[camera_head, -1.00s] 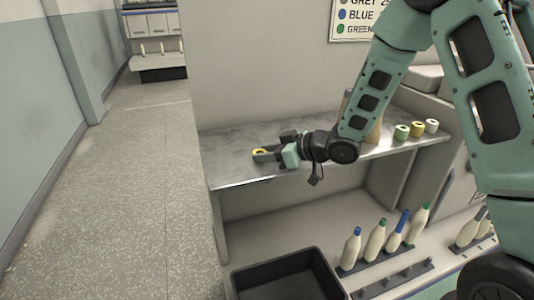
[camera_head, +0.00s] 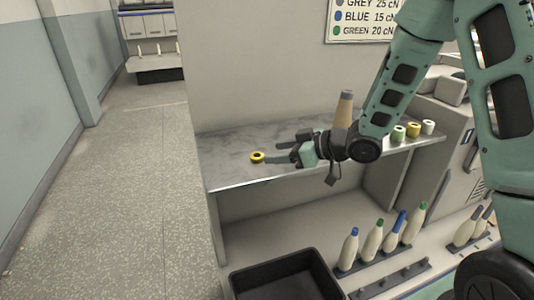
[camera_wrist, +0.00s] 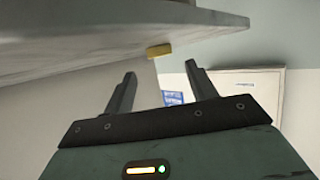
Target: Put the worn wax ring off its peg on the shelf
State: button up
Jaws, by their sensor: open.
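A yellow ring with a dark centre (camera_head: 257,157) lies flat on the grey shelf (camera_head: 232,175), near its left end. In the wrist view the ring (camera_wrist: 159,51) shows edge-on against the shelf surface (camera_wrist: 60,45), beyond my fingertips. My gripper (camera_head: 277,153) is open and empty, just right of the ring and apart from it. The two fingers (camera_wrist: 160,78) are spread in the wrist view with nothing between them. Green, yellow and white rings (camera_head: 413,130) stand at the right end of the shelf. I cannot tell from these frames which peg the yellow ring came from.
A grey-tipped cone (camera_head: 343,108) stands on the shelf behind my wrist. Below are a black bin (camera_head: 285,280) and a rack of bobbins with blue and green tips (camera_head: 373,240). A sign (camera_head: 362,18) hangs on the wall. The left floor is clear.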

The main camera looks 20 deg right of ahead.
jog(key=v, duration=0.7)
jog(key=s+a+m+g+h, duration=0.1)
jog(key=s+a+g+h, duration=0.1)
jog(key=s+a+h, duration=0.35)
jog(key=s+a+g+h, duration=0.1)
jog(key=s+a+g, duration=0.2)
jog(key=s, duration=0.7)
jog(key=s+a+g+h, duration=0.2)
jog(key=s+a+g, duration=0.2)
jog(key=s, duration=0.7)
jog(key=shift+a+r, duration=0.4)
jog(key=shift+a, duration=0.55)
jog(key=shift+s, duration=0.15)
notch_tip(320, 180, up, 8)
jog(key=p, duration=0.8)
jog(key=shift+p, duration=0.3)
jog(key=shift+c, duration=0.4)
